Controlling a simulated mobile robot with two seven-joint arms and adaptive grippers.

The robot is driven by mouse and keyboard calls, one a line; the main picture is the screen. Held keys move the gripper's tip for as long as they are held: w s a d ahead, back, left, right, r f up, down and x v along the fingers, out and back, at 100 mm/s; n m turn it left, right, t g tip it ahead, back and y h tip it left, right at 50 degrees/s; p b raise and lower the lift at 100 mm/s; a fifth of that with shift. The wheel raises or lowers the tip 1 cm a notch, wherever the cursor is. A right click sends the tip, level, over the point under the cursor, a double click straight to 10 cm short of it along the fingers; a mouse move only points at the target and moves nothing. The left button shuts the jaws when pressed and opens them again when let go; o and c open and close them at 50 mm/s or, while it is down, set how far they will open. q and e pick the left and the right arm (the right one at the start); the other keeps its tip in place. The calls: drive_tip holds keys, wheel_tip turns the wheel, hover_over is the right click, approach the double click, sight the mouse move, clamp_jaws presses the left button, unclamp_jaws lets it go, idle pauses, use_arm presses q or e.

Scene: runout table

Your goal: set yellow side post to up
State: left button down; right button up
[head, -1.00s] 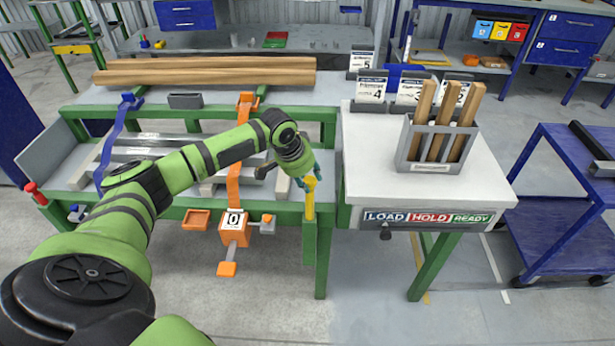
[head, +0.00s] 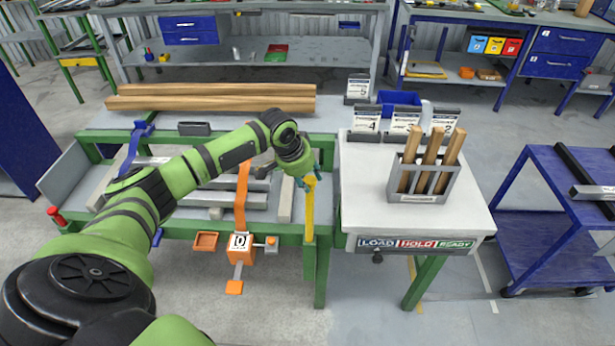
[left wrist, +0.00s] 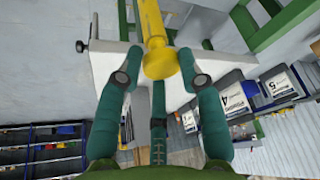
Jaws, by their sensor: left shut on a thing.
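The yellow side post (head: 309,213) stands upright in a green socket (head: 309,258) at the front edge of the green-framed runout table. Its round knob is at the top. My left gripper (head: 308,182) is at the knob, with its fingers shut around the top of the post. In the left wrist view the post (left wrist: 153,25) runs up between the two teal fingers, with its knob (left wrist: 160,63) between the fingertips (left wrist: 162,80). A long yellow length of the post shows above the socket. My right gripper is not in view.
An orange strap and ratchet unit (head: 240,243) hangs left of the post. The white side table (head: 360,205) with a grey holder of wooden pieces (head: 425,182) stands close on the right. Long timber beams (head: 210,103) lie at the back.

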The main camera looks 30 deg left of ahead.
use_arm(q)
drive_tip(key=shift+w+a+r, duration=0.1)
drive_tip(key=shift+w+r, duration=0.1)
drive_tip(key=shift+r, duration=0.05)
drive_tip(key=c, duration=0.8)
unclamp_jaws()
drive_tip(key=shift+c, duration=0.2)
drive_tip(key=shift+f, duration=0.2)
drive_tip(key=v, duration=1.2)
drive_tip(key=shift+s, duration=0.1)
